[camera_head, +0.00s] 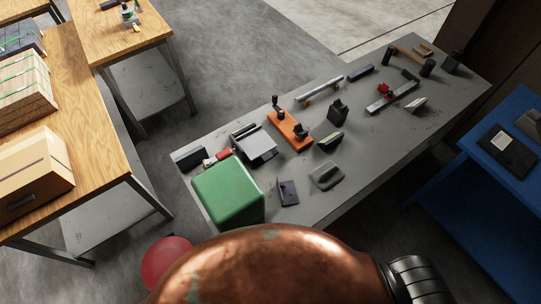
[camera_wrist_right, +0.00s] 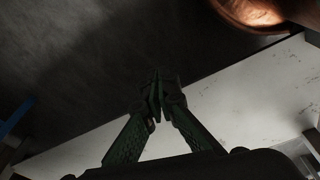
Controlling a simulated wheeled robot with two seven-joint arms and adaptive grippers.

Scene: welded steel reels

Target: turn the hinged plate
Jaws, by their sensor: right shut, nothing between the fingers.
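A grey flat plate (camera_head: 256,142), which looks like the hinged plate, lies on the grey workbench (camera_head: 345,170) behind the green box. It appears slightly tilted; its hinge is too small to make out. My right gripper (camera_wrist_right: 156,94) shows only in the right wrist view. Its dark green fingers are together with nothing between them, near the edge of a pale scuffed surface (camera_wrist_right: 255,105) with dark floor beyond. The plate is not visible in that view, so I cannot tell its distance from the gripper. My left gripper is not in view.
A green box (camera_head: 228,192) stands at the bench's near left. An orange base (camera_head: 290,130) with black fittings sits right of the plate. A copper-coloured rounded form (camera_head: 275,265) covers the bottom centre. A wooden table (camera_head: 75,110) stands left, a blue one (camera_head: 500,170) right.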

